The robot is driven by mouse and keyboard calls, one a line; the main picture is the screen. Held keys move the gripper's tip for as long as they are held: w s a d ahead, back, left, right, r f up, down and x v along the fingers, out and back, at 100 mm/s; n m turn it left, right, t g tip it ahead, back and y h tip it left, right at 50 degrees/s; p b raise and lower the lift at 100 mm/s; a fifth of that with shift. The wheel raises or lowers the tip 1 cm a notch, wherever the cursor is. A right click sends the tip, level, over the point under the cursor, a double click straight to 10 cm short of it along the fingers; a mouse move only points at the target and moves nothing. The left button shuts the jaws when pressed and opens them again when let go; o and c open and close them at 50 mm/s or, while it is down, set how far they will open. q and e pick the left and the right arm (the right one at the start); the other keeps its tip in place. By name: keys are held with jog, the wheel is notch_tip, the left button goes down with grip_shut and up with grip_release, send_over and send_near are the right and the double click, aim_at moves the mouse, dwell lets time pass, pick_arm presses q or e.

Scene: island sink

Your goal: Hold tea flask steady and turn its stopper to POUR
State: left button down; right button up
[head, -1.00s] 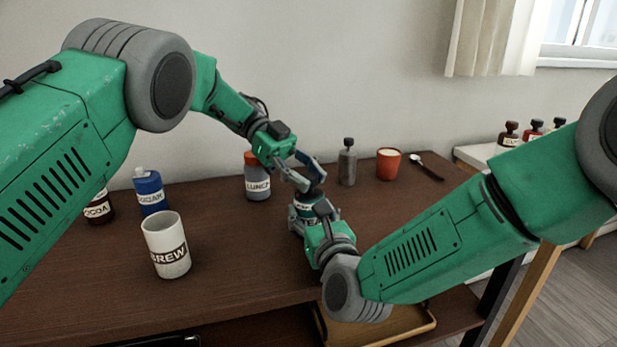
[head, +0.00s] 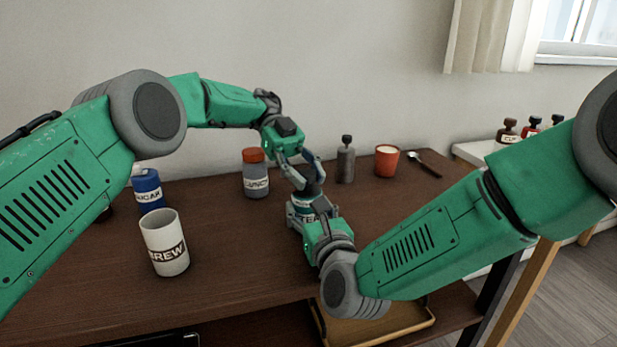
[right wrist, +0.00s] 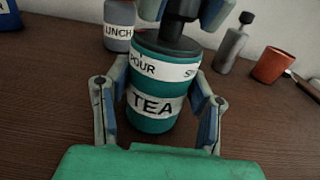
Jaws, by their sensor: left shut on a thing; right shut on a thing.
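The tea flask (right wrist: 152,125) is a green cylinder with a white TEA label, upright on the brown table. In the right wrist view, its upper white band reads POUR at the left and a cut-off word starting with S at the right. The dark stopper (right wrist: 172,46) sits on top; no pointer on it is visible. My left gripper (head: 311,181) is shut on the stopper from above. My right gripper (right wrist: 155,95) is shut around the flask body, with a finger on each side. In the head view, the flask (head: 296,213) is partly hidden by my right wrist.
A white BREW mug (head: 165,250) and a blue sugar bottle (head: 147,187) stand left. The LUNCH jar (head: 256,175), a grey bottle (head: 345,163), an orange cup (head: 387,161) and a spoon (head: 425,163) stand or lie behind. A wooden tray (head: 390,330) is below.

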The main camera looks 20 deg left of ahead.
pick_arm(q)
jog(key=shift+w+a, duration=0.1)
jog(key=shift+a, duration=0.3)
jog(key=c, duration=1.1)
grip_release()
jog(key=shift+c, duration=0.2)
jog(key=shift+d, duration=0.35)
